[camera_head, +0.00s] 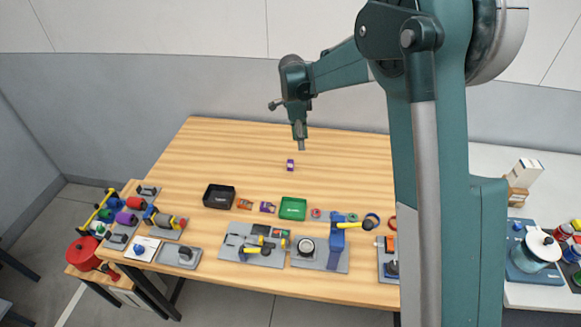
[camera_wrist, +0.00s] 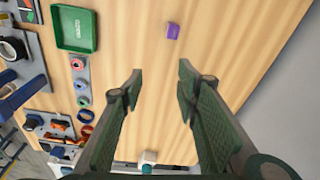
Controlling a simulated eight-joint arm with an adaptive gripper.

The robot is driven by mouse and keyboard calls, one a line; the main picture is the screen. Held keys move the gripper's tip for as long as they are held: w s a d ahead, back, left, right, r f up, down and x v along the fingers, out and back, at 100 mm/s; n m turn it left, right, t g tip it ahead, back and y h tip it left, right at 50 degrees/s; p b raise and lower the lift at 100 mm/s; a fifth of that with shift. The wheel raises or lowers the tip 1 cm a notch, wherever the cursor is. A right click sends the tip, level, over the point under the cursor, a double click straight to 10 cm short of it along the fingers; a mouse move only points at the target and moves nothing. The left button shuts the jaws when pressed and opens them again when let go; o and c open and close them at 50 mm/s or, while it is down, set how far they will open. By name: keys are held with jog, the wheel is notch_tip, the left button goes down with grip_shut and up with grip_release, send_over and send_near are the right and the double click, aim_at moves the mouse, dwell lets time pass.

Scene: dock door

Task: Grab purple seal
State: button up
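A small purple block, which looks like the purple seal (camera_head: 290,165), lies alone on the bare wood towards the back of the table. In the wrist view, the purple seal (camera_wrist: 172,30) sits beyond my fingertips, near the top centre. My gripper (camera_wrist: 160,71) is open, with a clear gap and nothing between the fingers. In the head view, my gripper (camera_head: 301,146) points down above the table, just behind the seal in the picture. The seal and the fingers are apart.
The wooden table (camera_head: 225,150) is clear around the seal. The green tray also shows in the wrist view (camera_wrist: 72,47).

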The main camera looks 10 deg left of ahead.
jog(key=m, duration=0.2)
send_over(290, 161)
jog(key=a, duration=0.1)
jog(key=shift+g+h, duration=0.3)
notch_tip(290, 161, down, 8)
jog(key=shift+f, duration=0.1)
jog(key=shift+d+f, duration=0.15)
jog(key=shift+f, duration=1.1)
jog(key=shift+w+d+f+b, duration=0.15)
jog(key=shift+d+f, duration=0.1)
jog(key=shift+f, duration=1.05)
jog(key=shift+d+f+b, duration=0.15)
jog(key=shift+d+f, duration=0.05)
jog(key=shift+f, duration=1.05)
jog(key=c, duration=0.8)
